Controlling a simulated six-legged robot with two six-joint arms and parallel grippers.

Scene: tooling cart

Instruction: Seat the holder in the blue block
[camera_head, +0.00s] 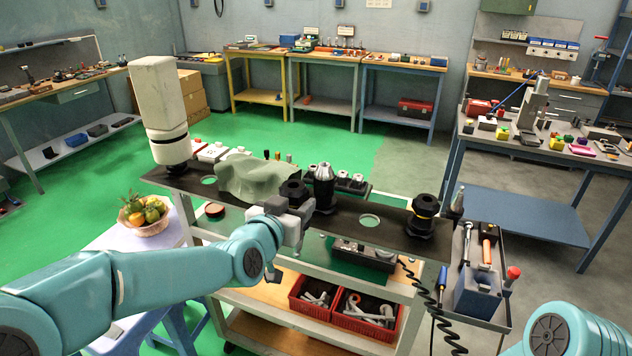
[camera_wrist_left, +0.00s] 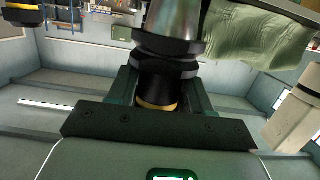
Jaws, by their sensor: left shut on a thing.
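My left gripper (camera_head: 293,212) is shut on a black holder (camera_head: 293,188) above the cart's dark top. In the left wrist view the fingers (camera_wrist_left: 165,98) clasp the holder's black neck with a yellow ring (camera_wrist_left: 157,104). A wide black flange and a silver part lie beyond the neck. In the head view the gripper hides the holder's lower part, so I cannot tell whether it touches the top. A blue-grey block-like box (camera_head: 477,296) with tools stands at the cart's right end; I cannot tell for sure that it is the blue block. My right gripper is out of view.
On the dark top (camera_head: 390,238) stand a silver cone-shaped holder (camera_head: 323,187), a black holder with a yellow ring (camera_head: 424,213), a draped cloth (camera_head: 255,178) and a white column (camera_head: 158,105). A round hole (camera_head: 369,220) there is empty. Red bins (camera_head: 340,308) sit below.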

